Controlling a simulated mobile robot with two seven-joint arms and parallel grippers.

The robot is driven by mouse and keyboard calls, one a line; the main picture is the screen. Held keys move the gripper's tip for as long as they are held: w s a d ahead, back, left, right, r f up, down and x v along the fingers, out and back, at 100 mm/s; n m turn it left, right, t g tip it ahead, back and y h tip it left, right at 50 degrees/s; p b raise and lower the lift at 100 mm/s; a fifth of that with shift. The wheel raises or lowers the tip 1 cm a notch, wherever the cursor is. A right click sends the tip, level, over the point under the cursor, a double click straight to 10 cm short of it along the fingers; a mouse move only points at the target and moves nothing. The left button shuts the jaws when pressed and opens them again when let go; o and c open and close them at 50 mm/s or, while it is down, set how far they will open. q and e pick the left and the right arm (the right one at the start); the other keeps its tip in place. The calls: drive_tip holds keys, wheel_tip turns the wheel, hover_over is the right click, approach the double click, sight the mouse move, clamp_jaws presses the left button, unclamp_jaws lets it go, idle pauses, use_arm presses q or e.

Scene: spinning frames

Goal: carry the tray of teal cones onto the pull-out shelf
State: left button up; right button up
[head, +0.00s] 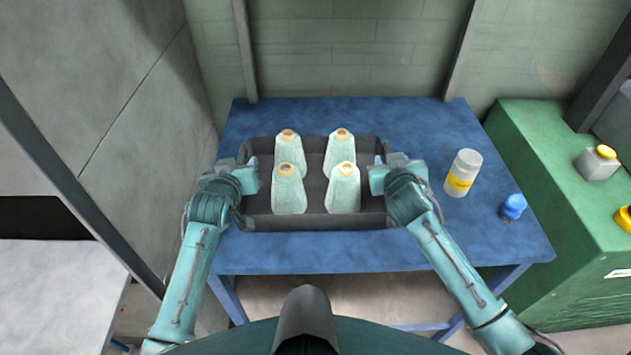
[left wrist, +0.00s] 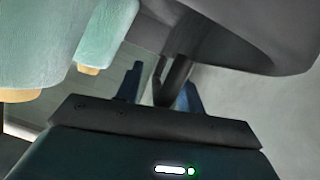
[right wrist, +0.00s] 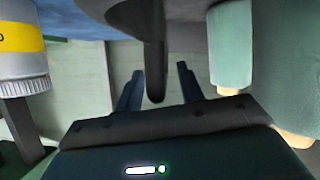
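A dark grey tray (head: 313,222) lies flat on the blue table and holds several teal cones (head: 342,187) with yellow-orange tips, standing upright. My left gripper (head: 252,172) is at the tray's left end and my right gripper (head: 379,170) at its right end. In the left wrist view, the left fingers (left wrist: 160,88) are apart, with a dark part of the tray (left wrist: 175,78) between them, close to one finger. In the right wrist view, the right fingers (right wrist: 158,88) are apart on both sides of a tray part (right wrist: 155,60), with gaps showing. I cannot identify the pull-out shelf for sure.
On the blue table (head: 300,258), a white bottle with a yellow label (head: 463,172) and a blue-capped item (head: 512,207) stand right of my right gripper. A green cabinet (head: 540,160) is at the right. A pale flat surface (head: 55,290) with a dark recess behind it is at lower left.

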use_arm(q)
drive_tip(key=shift+c, duration=0.6)
use_arm(e)
drive_tip(key=shift+c, duration=0.6)
use_arm(q)
clamp_jaws()
use_arm(e)
clamp_jaws()
use_arm(q)
drive_tip(key=shift+w+r, duration=0.1)
drive_tip(key=shift+r, duration=0.15)
use_arm(e)
drive_tip(key=shift+w+r, duration=0.1)
drive_tip(key=shift+r, duration=0.15)
